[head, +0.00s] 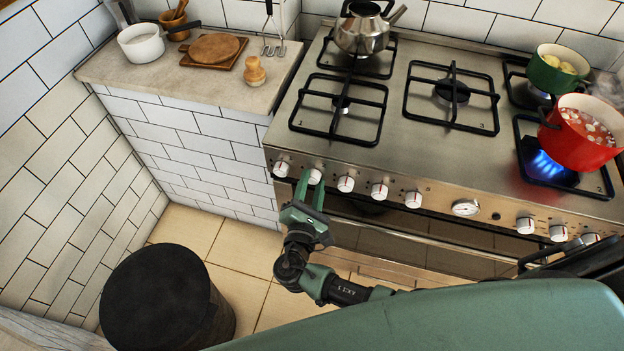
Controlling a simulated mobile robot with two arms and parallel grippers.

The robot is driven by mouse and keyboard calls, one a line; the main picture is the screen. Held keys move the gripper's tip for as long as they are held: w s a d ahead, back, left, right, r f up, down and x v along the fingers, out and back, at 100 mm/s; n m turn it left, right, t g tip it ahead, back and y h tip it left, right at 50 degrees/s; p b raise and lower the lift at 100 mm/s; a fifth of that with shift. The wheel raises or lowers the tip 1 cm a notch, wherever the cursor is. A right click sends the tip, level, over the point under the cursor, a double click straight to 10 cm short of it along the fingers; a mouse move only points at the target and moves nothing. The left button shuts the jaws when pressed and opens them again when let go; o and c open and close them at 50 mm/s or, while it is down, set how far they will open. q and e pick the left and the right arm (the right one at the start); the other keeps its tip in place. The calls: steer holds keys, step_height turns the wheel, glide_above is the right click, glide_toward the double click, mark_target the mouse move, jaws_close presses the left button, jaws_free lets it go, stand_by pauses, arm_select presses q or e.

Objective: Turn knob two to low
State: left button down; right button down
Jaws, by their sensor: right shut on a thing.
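The stove's front panel (425,200) carries a row of white knobs. The second knob from the left (315,176) is partly hidden by my right gripper (311,183). The gripper's green fingers reach up to this knob from below and are shut on it. The knob's pointer and exact setting cannot be made out. The first knob (281,169) is to its left and the third knob (346,184) to its right, both clear of the fingers. My left gripper is not in view.
A steel kettle (366,30) sits on the back left burner. A red pot (583,133) stands at the right beside a blue flame (550,168), with a green pot (556,70) behind. A counter (190,85) is left of the stove. A dark round bin (160,300) stands on the floor.

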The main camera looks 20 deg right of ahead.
steer(key=n+p, duration=0.1)
steer(key=n, duration=0.1)
steer(key=n+p, duration=0.1)
steer(key=shift+r+g+p, duration=0.25)
steer(key=shift+g+p, duration=0.05)
steer(key=shift+p, duration=0.05)
steer(key=n+p, duration=0.2)
steer(key=n, duration=0.1)
steer(key=shift+a+n, duration=0.1)
steer(key=shift+n, duration=0.3)
steer(key=shift+w+n+g+p, duration=0.1)
steer(key=shift+n+g+p, duration=0.2)
steer(key=shift+n+p, duration=0.75)
steer(key=shift+f+n+h+p, duration=0.1)
steer(key=shift+n+h+p, duration=0.45)
steer(key=shift+n, duration=1)
steer(key=c, duration=0.9)
jaws_free()
steer(key=shift+c, duration=0.2)
steer(key=shift+a, duration=0.1)
